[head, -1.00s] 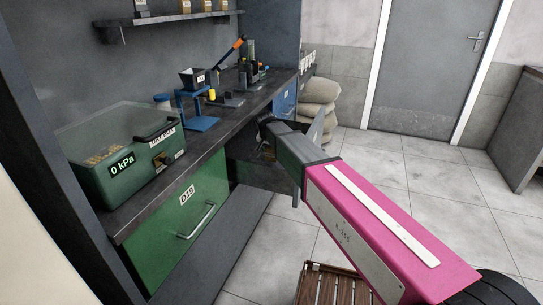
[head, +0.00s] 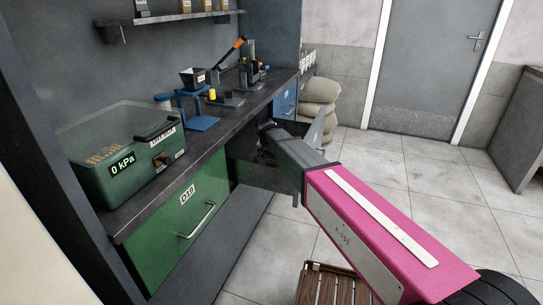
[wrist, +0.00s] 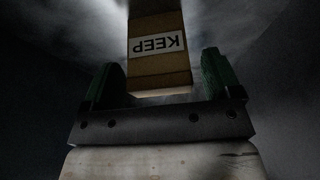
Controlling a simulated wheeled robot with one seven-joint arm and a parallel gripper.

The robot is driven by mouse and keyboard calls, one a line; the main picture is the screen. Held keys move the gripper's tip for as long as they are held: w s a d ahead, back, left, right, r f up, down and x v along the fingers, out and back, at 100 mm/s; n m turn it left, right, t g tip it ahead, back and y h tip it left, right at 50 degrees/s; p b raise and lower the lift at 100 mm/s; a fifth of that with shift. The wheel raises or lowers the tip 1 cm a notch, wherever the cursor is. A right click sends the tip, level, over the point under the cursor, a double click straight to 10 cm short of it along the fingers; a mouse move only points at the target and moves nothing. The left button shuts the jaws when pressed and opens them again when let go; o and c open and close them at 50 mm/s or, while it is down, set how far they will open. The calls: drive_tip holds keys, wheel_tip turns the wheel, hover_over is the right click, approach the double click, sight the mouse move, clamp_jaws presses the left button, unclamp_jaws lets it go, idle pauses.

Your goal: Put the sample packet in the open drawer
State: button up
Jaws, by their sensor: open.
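In the wrist view, a tan block-like packet (wrist: 160,68) with a white "KEEP" label, upside down here, extends between the green fingers of my gripper (wrist: 159,78). The fingers are open, with a gap visible on each side of the packet. In the head view, my arm reaches into the dark space under the bench, and its end is mostly hidden there. A green drawer front (head: 180,220) marked D19 with a bar handle looks closed. A blue drawer front (head: 285,101) farther along also looks closed. I cannot make out an open drawer interior.
The dark bench (head: 165,180) carries a green 0 kPa box (head: 120,165) and a blue stand (head: 197,123). A grey panel (head: 328,126) stands out beside my arm. Sacks (head: 319,100) lie behind it. A wooden crate (head: 325,285) is on the floor; the right floor is clear.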

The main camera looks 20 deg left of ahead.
drive_tip(key=v, duration=1.2)
drive_tip(key=shift+r, duration=0.2)
